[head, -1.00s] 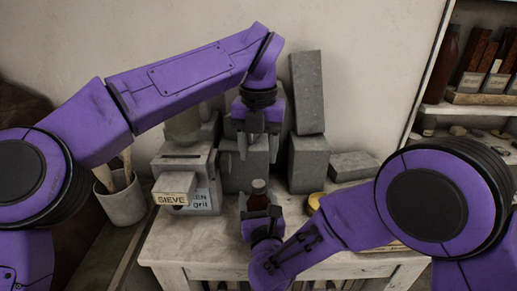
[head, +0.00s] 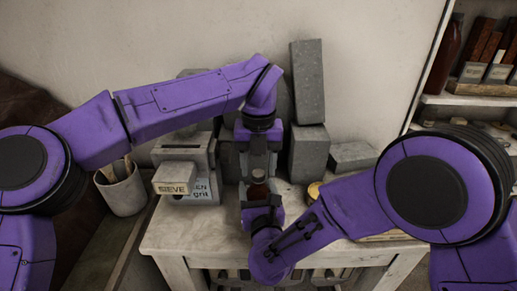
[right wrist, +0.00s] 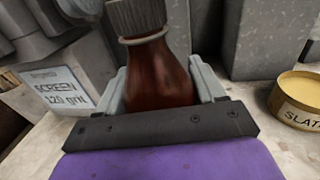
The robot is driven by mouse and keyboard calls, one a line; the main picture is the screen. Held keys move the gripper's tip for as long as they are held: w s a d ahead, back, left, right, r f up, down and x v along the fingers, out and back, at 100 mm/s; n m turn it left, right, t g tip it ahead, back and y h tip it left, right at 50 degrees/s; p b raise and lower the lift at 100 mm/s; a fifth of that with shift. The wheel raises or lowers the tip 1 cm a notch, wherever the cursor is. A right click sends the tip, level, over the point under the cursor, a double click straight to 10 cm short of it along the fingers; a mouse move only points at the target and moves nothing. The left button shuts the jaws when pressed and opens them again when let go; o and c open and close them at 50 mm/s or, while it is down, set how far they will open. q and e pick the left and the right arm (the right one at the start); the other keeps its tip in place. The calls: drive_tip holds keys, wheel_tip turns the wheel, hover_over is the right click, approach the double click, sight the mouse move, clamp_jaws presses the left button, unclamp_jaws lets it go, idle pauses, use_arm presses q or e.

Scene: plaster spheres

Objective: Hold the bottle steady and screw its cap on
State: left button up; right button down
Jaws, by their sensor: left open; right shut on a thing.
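A brown bottle (head: 258,189) stands upright over the table. It shows larger in the right wrist view (right wrist: 160,78), with a dark grey ribbed cap (right wrist: 137,16) at the top of its neck. My right gripper (right wrist: 165,88) is shut on the bottle's body, one finger on each side. It also shows low in front of the bottle in the head view (head: 260,204). My left gripper (head: 258,165) points down from above, open, its fingers just over or around the bottle's top. How the cap sits on the thread cannot be told.
A grey box with a SIEVE label (head: 174,178) stands left on the table (head: 190,245). Grey blocks (head: 307,153) stand behind and to the right. A round yellow tin (right wrist: 298,98) is right of the bottle. A cup (head: 122,190) stands at far left.

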use_arm(q)
drive_tip(key=shift+f, duration=0.6)
clamp_jaws()
drive_tip(key=shift+o, duration=0.7)
unclamp_jaws()
